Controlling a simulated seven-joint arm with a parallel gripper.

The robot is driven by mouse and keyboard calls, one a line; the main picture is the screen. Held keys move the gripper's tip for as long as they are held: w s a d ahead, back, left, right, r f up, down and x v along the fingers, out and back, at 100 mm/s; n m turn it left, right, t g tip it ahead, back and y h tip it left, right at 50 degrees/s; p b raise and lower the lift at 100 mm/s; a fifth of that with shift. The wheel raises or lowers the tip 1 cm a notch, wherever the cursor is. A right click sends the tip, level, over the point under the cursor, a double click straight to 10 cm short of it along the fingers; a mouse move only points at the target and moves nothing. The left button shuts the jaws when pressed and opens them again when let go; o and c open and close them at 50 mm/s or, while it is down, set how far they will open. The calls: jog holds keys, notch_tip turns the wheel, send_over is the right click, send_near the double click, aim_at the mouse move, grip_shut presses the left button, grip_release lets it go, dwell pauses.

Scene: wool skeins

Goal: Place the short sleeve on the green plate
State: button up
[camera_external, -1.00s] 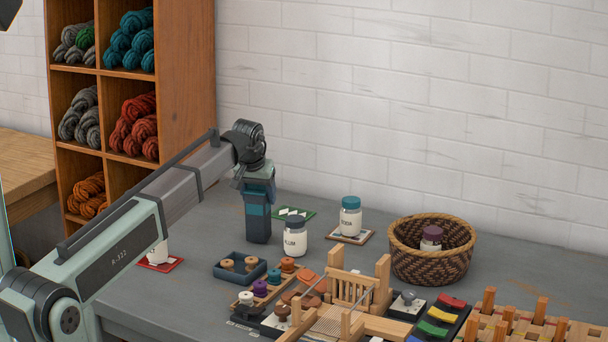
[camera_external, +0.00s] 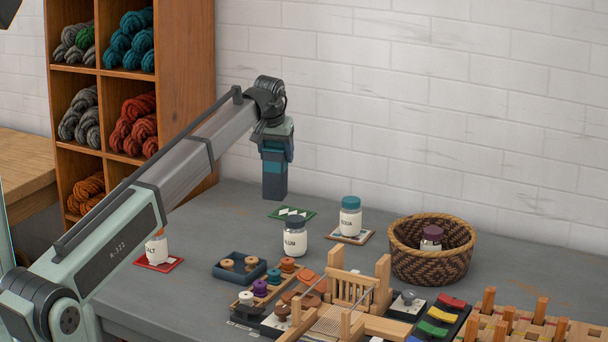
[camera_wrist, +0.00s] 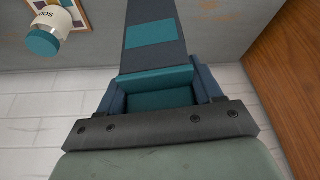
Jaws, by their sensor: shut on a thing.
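My gripper (camera_external: 274,195) points down near the wall, just above and left of the green plate in the external picture. Its dark blue jaws with a teal band also show in the wrist view (camera_wrist: 154,12). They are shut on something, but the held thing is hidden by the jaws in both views. I cannot make out the short sleeve. The green plate (camera_external: 292,213) is a flat green square with a white pattern and no visible object on it. It does not show in the wrist view.
A SODA jar (camera_external: 350,219) on a patterned coaster and an ALUM jar (camera_external: 295,240) stand close by. A SALT jar (camera_external: 157,249) stands left on a red coaster. A basket (camera_external: 401,262), blue tray (camera_external: 222,273), spools and loom fill the front and right. A cubby shelf (camera_external: 188,100) stands left.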

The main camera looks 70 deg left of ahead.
jog(key=w+a+r+n, duration=0.1)
jog(key=w+a, duration=0.5)
jog(key=a, duration=0.1)
notch_tip(320, 180, down, 10)
jog(key=n, duration=0.1)
jog(key=shift+w+a+y, duration=0.15)
jog(key=shift+y, duration=0.15)
jog(key=o, duration=1.4)
jog(key=v, duration=1.2)
jog(key=shift+w, duration=0.15)
jog(key=shift+r, duration=0.15)
